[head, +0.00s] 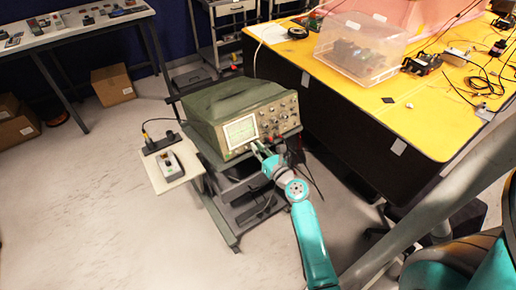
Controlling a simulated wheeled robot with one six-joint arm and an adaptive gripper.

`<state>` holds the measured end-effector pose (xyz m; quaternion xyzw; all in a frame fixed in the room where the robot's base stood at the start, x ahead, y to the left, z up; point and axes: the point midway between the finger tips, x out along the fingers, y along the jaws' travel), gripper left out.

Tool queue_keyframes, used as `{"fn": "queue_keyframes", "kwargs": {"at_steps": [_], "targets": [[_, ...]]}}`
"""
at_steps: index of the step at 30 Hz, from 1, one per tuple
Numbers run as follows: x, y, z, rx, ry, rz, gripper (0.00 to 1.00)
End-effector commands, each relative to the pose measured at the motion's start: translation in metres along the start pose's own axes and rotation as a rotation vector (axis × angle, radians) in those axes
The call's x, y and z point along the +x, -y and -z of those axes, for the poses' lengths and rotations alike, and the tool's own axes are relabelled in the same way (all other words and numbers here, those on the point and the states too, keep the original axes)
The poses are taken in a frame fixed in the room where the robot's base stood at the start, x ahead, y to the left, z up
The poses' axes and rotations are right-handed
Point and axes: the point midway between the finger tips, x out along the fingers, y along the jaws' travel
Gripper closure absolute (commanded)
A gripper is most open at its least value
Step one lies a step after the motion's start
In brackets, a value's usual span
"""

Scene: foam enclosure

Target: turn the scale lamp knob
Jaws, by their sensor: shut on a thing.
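A green oscilloscope (229,103) stands on a dark cart, its front panel turned toward me. Its lit screen (241,131) is at the panel's left, with several knobs (278,118) to the right. My gripper (257,146) is at the panel's lower edge, just below and right of the screen. Its fingers are closed on a small knob there, which I take to be the scale lamp knob. The fingers hide the knob, and its turn angle cannot be seen.
Red and black leads (275,139) hang from the panel just right of my gripper. A side shelf (171,173) with a small device is left of the cart. A yellow-topped table (437,130) holding a clear plastic box (360,48) stands at right. Floor at left is open.

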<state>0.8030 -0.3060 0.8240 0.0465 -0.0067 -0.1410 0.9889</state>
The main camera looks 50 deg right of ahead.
Motion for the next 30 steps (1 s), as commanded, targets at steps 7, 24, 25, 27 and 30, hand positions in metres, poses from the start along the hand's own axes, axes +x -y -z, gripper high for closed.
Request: {"fn": "queue_keyframes", "kwargs": {"at_steps": [7, 24, 25, 27, 30], "targets": [[0.0001, 0.0007, -0.0001, -0.086, -0.003, -0.029, 1.0], [0.0003, 0.0027, -0.0011, -0.429, -0.012, -0.14, 1.0], [0.0003, 0.0027, -0.0011, -0.44, -0.012, -0.143, 1.0], [0.0003, 0.0025, -0.001, -0.463, -0.013, -0.152, 1.0], [0.0002, 0.0027, -0.001, -0.485, -0.014, -0.159, 1.0]]}}
